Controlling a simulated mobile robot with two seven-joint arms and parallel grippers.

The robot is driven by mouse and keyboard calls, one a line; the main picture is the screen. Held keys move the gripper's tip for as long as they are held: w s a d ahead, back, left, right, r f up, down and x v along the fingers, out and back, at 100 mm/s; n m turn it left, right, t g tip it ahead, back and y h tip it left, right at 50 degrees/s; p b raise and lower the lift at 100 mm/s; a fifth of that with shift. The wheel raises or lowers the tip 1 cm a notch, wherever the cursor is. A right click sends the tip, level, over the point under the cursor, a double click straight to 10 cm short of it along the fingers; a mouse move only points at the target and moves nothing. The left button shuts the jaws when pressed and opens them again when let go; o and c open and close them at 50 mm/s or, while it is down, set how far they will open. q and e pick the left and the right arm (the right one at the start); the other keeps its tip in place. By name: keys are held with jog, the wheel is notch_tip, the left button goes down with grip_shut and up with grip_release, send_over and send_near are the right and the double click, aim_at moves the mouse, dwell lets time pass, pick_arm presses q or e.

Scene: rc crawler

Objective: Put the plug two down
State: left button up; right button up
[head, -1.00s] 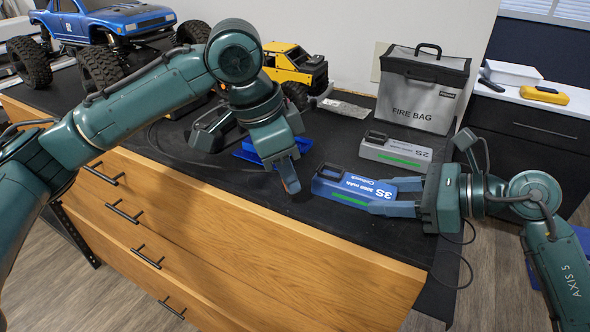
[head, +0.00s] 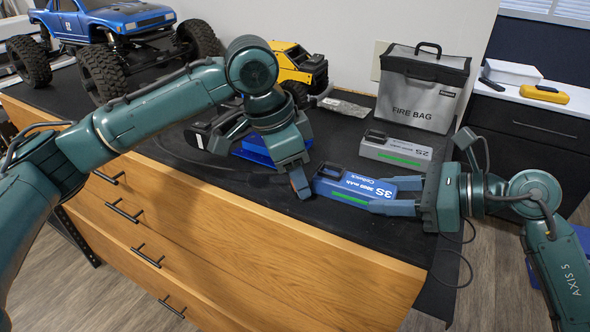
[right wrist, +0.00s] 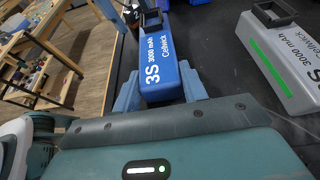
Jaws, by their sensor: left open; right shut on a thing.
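My right gripper (head: 388,197) is shut on the blue 3S battery (head: 345,183), which lies on the black mat; its label also faces up in the right wrist view (right wrist: 160,58). My left gripper (head: 299,183) is open, low over the mat beside the battery's left end. A small dark piece (head: 264,180), which looks like a plug, lies on the mat just left of the left fingers. In the right wrist view a dark piece with a pale mark (right wrist: 134,12) shows past the battery's far end. I cannot tell whether the fingers touch the plug.
A grey 2S battery (head: 397,150) lies behind the blue one, with the fire bag (head: 421,95) behind it. A blue object (head: 262,150) is partly hidden by my left arm. A yellow crawler (head: 299,68) and a blue truck (head: 112,35) stand at the back. The front mat edge is close.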

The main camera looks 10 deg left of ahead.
pick_arm(q)
jog(key=v, duration=1.2)
jog(key=shift+r, duration=0.2)
jog(key=shift+w, duration=0.1)
pick_arm(e)
jog(key=o, duration=1.3)
